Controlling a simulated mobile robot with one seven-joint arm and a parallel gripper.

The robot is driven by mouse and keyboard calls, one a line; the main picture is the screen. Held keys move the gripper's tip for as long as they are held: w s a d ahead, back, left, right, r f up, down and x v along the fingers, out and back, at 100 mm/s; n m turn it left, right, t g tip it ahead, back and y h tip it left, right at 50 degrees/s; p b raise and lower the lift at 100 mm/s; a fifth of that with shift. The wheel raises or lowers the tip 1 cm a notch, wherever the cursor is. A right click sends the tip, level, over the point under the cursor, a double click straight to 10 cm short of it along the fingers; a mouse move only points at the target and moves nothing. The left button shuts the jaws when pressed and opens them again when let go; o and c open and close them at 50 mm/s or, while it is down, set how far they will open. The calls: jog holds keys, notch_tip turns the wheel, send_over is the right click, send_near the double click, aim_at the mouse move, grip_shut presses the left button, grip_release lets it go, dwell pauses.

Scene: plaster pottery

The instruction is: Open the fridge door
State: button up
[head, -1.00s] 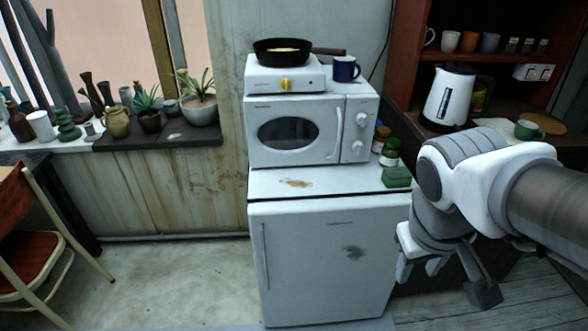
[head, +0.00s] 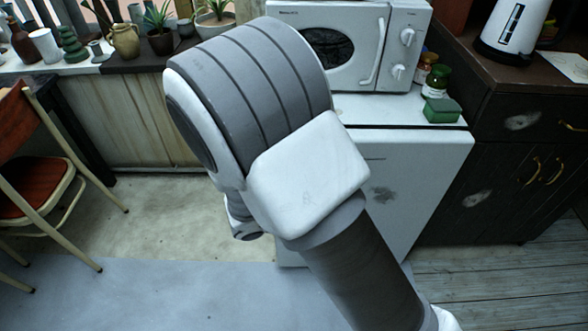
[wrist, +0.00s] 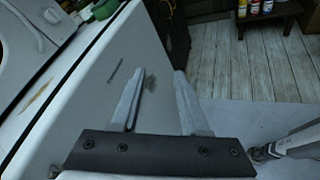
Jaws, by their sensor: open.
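The small white fridge (head: 425,175) stands below the microwave, and its door looks closed. My arm covers the left part of the door in the head view, so the vertical handle on that side is hidden. The wrist view shows the door front (wrist: 88,105) slanting, with a small dark label and a grey stain. My gripper (wrist: 158,76) is open, with nothing between its fingers. The fingers overlap the door's picture at its right part; I cannot tell how far they are from it. My gripper is hidden behind my arm in the head view.
A microwave (head: 340,45), jars and a green sponge box (head: 441,110) stand on the fridge. A dark cabinet (head: 510,160) stands to the right. A chair (head: 35,165) stands at the far left. The floor (head: 150,230) between chair and fridge is clear.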

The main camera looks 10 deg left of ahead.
jog(key=s+a+f+n+t+y+b, duration=0.25)
jog(key=a+f+n+t+y, duration=0.3)
jog(key=a+f+n, duration=0.35)
jog(key=s+a+f+n+t+y+b, duration=0.2)
jog(key=a+f+n+t+y+b, duration=0.15)
jog(key=a+f+n+y, duration=0.6)
jog(key=w+f+m+h+b, duration=0.2)
jog(key=w+h+b, duration=0.1)
jog(key=w, duration=1.4)
jog(key=shift+w+d+f, duration=0.2)
jog(key=shift+w+d, duration=0.05)
jog(key=shift+d, duration=0.05)
grip_shut()
